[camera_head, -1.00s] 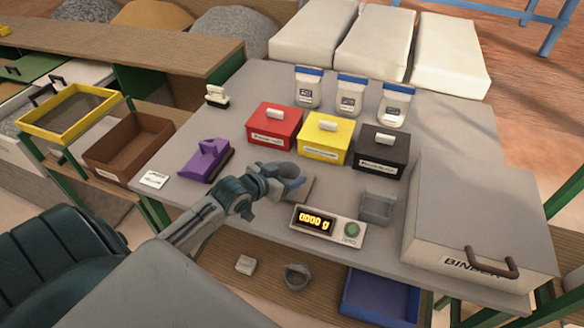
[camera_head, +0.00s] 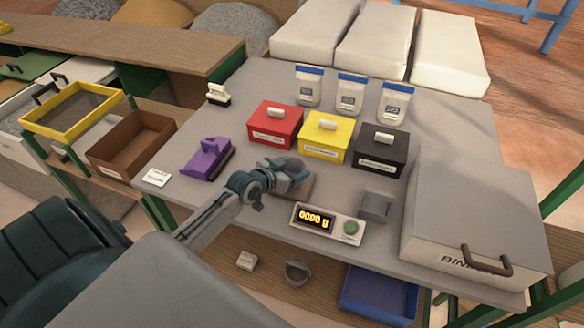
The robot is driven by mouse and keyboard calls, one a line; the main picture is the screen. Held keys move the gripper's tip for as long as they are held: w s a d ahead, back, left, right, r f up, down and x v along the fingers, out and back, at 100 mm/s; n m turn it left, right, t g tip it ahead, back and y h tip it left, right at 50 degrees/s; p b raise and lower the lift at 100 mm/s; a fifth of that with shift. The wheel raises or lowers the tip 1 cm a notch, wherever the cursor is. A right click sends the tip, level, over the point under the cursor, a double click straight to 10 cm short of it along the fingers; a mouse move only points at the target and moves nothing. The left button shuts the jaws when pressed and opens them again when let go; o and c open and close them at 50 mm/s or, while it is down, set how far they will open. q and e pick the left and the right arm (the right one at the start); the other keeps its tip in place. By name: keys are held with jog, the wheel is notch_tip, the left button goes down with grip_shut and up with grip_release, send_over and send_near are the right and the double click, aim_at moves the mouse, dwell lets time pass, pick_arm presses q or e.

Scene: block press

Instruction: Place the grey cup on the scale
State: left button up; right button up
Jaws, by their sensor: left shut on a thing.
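My left gripper (camera_head: 286,176) reaches in from the left and is over the scale's plate. It is shut on a small grey thing, which looks like the grey cup (camera_head: 293,167); the gripper hides much of it. I cannot tell whether the cup touches the plate. The scale (camera_head: 343,237) stands near the table's front edge, with a lit orange display and a green button. Its plate (camera_head: 304,188) is behind the display and partly covered by the gripper. My right gripper is not in view.
Red (camera_head: 275,125), yellow (camera_head: 325,138) and black (camera_head: 381,150) boxes stand behind. A purple tool (camera_head: 207,158) lies left. A blue tray (camera_head: 380,293) sits below.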

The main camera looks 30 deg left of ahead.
pick_arm(q)
jog(key=o, duration=1)
jog(key=shift+c, duration=0.2)
jog(key=shift+r, duration=0.2)
jog(key=p+v, duration=0.1)
jog(key=v, duration=1.1)
